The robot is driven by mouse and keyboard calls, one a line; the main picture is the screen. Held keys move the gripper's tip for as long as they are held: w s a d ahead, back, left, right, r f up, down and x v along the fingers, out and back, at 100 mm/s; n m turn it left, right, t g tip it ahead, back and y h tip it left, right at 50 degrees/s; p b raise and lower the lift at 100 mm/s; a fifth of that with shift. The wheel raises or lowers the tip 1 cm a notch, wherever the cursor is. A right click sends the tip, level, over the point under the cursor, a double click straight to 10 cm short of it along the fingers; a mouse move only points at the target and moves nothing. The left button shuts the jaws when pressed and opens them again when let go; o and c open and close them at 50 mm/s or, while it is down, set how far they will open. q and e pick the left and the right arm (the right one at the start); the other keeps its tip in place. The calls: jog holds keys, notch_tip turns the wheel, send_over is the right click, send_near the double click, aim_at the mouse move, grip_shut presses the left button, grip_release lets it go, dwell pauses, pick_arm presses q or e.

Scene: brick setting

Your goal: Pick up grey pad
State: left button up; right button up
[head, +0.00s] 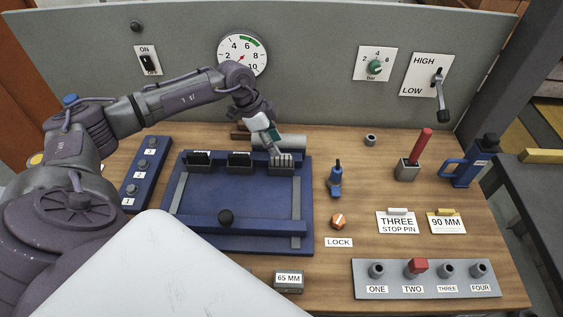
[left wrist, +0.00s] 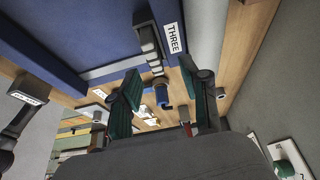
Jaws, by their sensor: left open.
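A light grey ribbed piece (head: 283,158), which may be the grey pad, sits at the right stop of the blue fixture (head: 240,178). My left gripper (head: 272,138) is just above and behind this stop, pointing down. In the left wrist view the green-padded fingers of my left gripper (left wrist: 158,95) are apart with nothing held between them. The dark stop block with grey ribs (left wrist: 150,42) shows beyond the fingertips, beside a THREE label (left wrist: 174,40). I cannot tell whether the fingers touch it. My right gripper is not in view.
A grey cylinder (head: 290,142) lies behind the fixture. A small blue tool (head: 336,180) stands to its right. A 65 MM block (head: 288,281), an orange knob (head: 338,222) and a grey peg panel (head: 427,291) are nearer. A grey upright panel (head: 310,70) closes the back.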

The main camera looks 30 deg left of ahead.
aim_at(281, 157)
pick_arm(q)
jog(key=x, duration=0.1)
jog(key=p+x, duration=0.1)
jog(key=x, duration=0.1)
jog(key=p+x, duration=0.1)
jog(key=x, duration=0.1)
jog(key=shift+s+d+f, duration=0.25)
jog(key=shift+s+d, duration=0.05)
jog(key=shift+w+f, duration=0.1)
jog(key=shift+f, duration=0.1)
jog(key=c, duration=0.7)
grip_shut()
